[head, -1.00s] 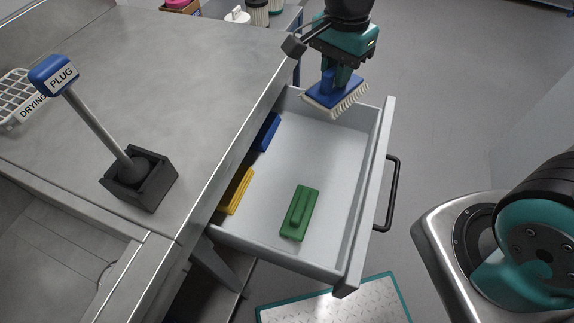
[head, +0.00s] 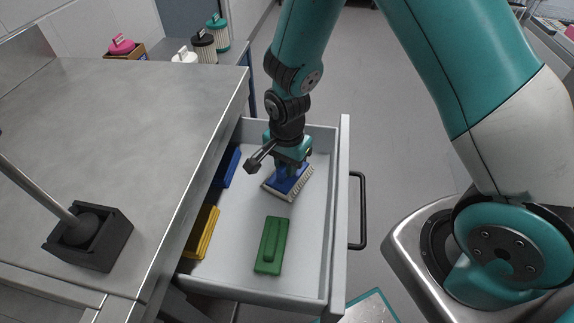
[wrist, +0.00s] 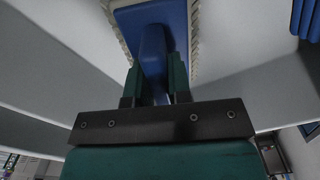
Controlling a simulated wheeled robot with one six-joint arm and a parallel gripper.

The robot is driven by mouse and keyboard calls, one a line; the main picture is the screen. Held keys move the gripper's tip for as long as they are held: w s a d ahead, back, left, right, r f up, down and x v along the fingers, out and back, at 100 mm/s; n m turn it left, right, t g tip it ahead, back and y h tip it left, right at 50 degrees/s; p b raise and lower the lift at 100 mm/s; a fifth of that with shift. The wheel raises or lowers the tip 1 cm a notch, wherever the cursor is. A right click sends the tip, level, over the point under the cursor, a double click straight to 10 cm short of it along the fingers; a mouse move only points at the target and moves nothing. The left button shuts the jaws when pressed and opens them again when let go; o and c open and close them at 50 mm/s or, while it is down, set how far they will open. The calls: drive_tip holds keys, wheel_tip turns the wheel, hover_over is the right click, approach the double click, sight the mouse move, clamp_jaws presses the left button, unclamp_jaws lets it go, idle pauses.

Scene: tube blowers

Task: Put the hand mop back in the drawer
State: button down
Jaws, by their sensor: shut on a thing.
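The hand mop (head: 292,182) is a blue block with a pale bristled fringe. My gripper (head: 290,166) is shut on its blue handle. In the head view the mop is inside the outline of the open grey drawer (head: 235,277), toward its far end. I cannot tell whether it touches the drawer floor. In the wrist view the mop (wrist: 152,18) shows between my gripper's fingers (wrist: 155,75), with the fringe along both sides.
In the drawer lie a green block (head: 271,246) at the front, a yellow one (head: 201,232) and a blue one (head: 227,167) along the left side. The steel counter (head: 150,110) borders the drawer on the left; a black handle (head: 362,210) is on its right.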

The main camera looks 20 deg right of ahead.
drive_tip(key=shift+f, duration=0.35)
drive_tip(key=c, duration=1.1)
unclamp_jaws()
drive_tip(key=shift+o, duration=0.2)
wheel_tip(320, 180, up, 12)
drive_tip(key=p, duration=0.1)
drive_tip(key=s+a+r+n+y, duration=0.2)
drive_tip(key=s+r+n, duration=0.6)
drive_tip(key=s+n, duration=0.1)
drive_tip(key=s+a+r+n+y, duration=0.2)
drive_tip(key=s+r+n, duration=0.6)
drive_tip(key=s+n, duration=0.1)
drive_tip(key=shift+a+r, duration=0.15)
drive_tip(key=shift+a, duration=0.1)
